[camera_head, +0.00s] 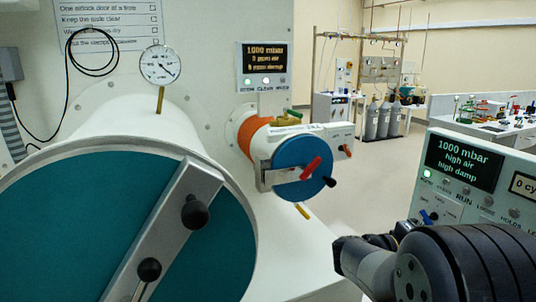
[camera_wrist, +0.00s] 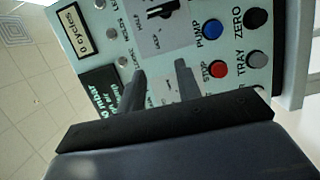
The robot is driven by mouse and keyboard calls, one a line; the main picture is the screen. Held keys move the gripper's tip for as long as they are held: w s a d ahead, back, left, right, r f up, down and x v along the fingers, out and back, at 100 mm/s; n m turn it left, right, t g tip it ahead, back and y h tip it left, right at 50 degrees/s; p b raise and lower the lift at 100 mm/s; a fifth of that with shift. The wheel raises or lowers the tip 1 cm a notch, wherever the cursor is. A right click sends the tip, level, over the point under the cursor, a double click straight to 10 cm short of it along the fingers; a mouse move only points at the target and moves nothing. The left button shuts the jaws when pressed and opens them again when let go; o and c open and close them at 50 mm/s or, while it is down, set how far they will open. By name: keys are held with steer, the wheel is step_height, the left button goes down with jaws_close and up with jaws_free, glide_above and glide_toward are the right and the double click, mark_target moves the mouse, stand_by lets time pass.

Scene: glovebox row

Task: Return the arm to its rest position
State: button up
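In the wrist view my gripper (camera_wrist: 159,72) shows two dark fingers with a clear gap between them. It is open and nothing is seen between the fingers. The fingers point at the face of a pale control panel (camera_wrist: 95,40), near its red STOP button (camera_wrist: 218,69) and blue PUMP button (camera_wrist: 212,29). I cannot tell whether they touch the panel. In the head view my arm (camera_head: 430,268) fills the lower right, in front of a panel (camera_head: 475,200) with a screen reading 1000 mbar, high air, high damp. The fingertips are not visible there.
A large teal round door (camera_head: 60,235) with a bar handle fills the lower left. A dial gauge (camera_head: 160,65) is above. Open floor (camera_head: 365,185) lies between the blue door and the panel.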

steer(key=shift+w+d+f+p, duration=0.1)
steer(key=shift+w+d+p, duration=0.1)
steer(key=shift+d, duration=0.95)
steer(key=shift+w+d+p, duration=0.1)
steer(key=shift+w+d, duration=0.05)
steer(key=shift+d, duration=1)
